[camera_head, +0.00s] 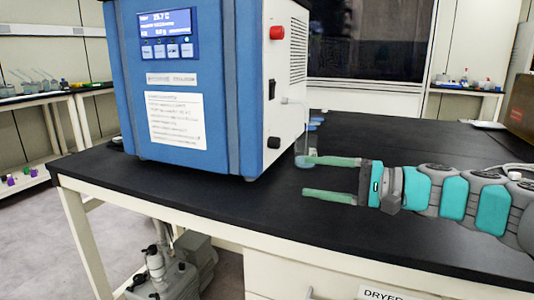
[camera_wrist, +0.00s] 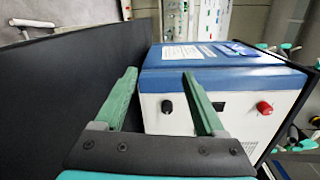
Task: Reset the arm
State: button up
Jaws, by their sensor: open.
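My gripper (camera_head: 308,177) reaches in from the right over the black bench top in the head view. Its two green fingers are spread apart with nothing between them. They point left toward the freeze dryer (camera_head: 180,80), a blue box with a white side panel. In the wrist view the open fingers (camera_wrist: 158,85) point at the white side of the freeze dryer (camera_wrist: 215,55), and a gap shows between the fingertips and the panel.
The black bench top (camera_head: 270,225) is clear in front of my arm. A brown box (camera_head: 522,105) stands at the far right. A pump (camera_head: 165,270) sits on the floor below the bench.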

jog(key=s+a+f+n+g+h, duration=0.35)
jog(key=s+a+f, duration=0.25)
jog(key=s+a, duration=0.2)
jog(key=s+a+f+n+g+h, duration=0.1)
jog(key=s+f+n+g+h, duration=0.3)
jog(key=s+f, duration=0.6)
jog(key=s+d+f+m+h, duration=0.1)
jog(key=s+d+f+h, duration=0.8)
jog(key=s+d, duration=0.5)
jog(key=shift+f+m+g, duration=0.35)
jog(key=shift+f, duration=0.5)
jog(key=shift+a, duration=0.1)
dwell(1.1)
